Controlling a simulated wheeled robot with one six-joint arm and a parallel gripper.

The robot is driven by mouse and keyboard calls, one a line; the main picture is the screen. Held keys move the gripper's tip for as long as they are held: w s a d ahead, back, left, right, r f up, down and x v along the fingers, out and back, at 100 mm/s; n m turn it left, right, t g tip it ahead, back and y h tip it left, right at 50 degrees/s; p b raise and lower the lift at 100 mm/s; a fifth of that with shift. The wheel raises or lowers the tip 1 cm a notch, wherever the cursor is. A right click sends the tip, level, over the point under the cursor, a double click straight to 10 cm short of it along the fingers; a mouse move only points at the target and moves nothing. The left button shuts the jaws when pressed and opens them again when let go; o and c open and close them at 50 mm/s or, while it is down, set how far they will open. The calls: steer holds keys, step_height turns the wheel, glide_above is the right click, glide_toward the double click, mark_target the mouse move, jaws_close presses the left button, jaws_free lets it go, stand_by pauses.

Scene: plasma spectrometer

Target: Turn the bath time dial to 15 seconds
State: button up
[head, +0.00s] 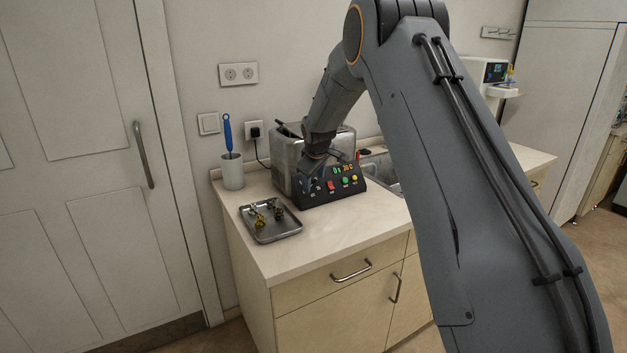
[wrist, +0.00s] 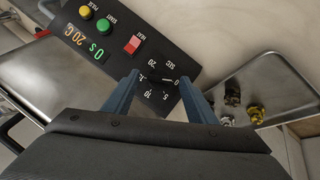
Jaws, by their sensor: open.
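The black control panel (head: 333,188) stands at the front of a metal bath (head: 290,158) on the counter. In the wrist view the bath time dial (wrist: 161,79) is a small dark knob ringed by white numbers, with SEC printed beside it. Some numbers are partly covered. The display (wrist: 88,42) reads 0 s and 20 C. My gripper (wrist: 160,78) is open, its two blue fingers on either side of the dial. I cannot tell whether they touch it, nor clearly where its pointer aims. In the head view my gripper (head: 311,183) is at the panel's left end.
A red HEAT switch (wrist: 133,43), a green button (wrist: 103,26) and a yellow button (wrist: 85,12) sit beside the dial. A metal tray (head: 270,234) with small metallic pieces lies front left. A white cup (head: 232,173) with a blue-handled tool stands behind it.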

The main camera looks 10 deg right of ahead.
steer(key=shift+w+f, duration=0.35)
steer(key=shift+f, duration=0.25)
steer(key=shift+d, duration=0.1)
steer(key=c, duration=1.1)
